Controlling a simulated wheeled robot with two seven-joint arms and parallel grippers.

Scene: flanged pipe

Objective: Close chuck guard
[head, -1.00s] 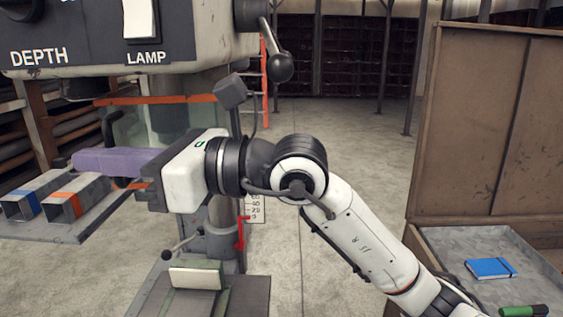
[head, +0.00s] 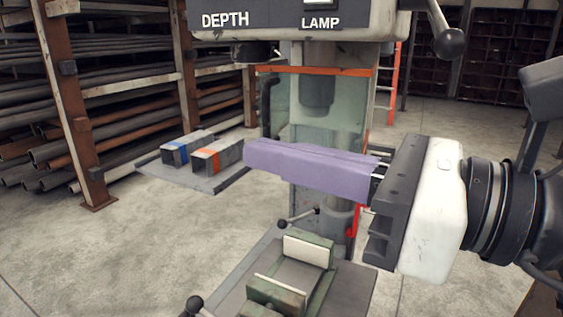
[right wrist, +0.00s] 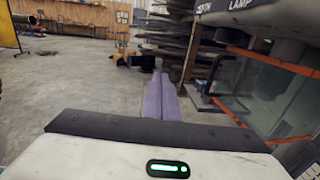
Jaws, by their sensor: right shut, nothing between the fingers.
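The chuck guard (head: 285,110) is a clear panel with an orange top edge and a dark handle (head: 267,100) on its left side. The dark chuck (head: 317,90) shows through it, under the drill head. My right gripper (head: 250,166), with purple fingers, is shut and empty. Its fingers cross in front of the guard's lower part and hide it; I cannot tell whether they touch. In the right wrist view the guard (right wrist: 255,88) stands to the right of the fingers (right wrist: 162,85), its orange edge slanting. My left gripper is not in view.
A green vise (head: 290,275) with pale jaws sits on the drill table below. Square tube pieces with blue and orange bands (head: 205,152) lie on a grey plate at left. Pipe racks (head: 110,90) stand behind. The floor at left is clear.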

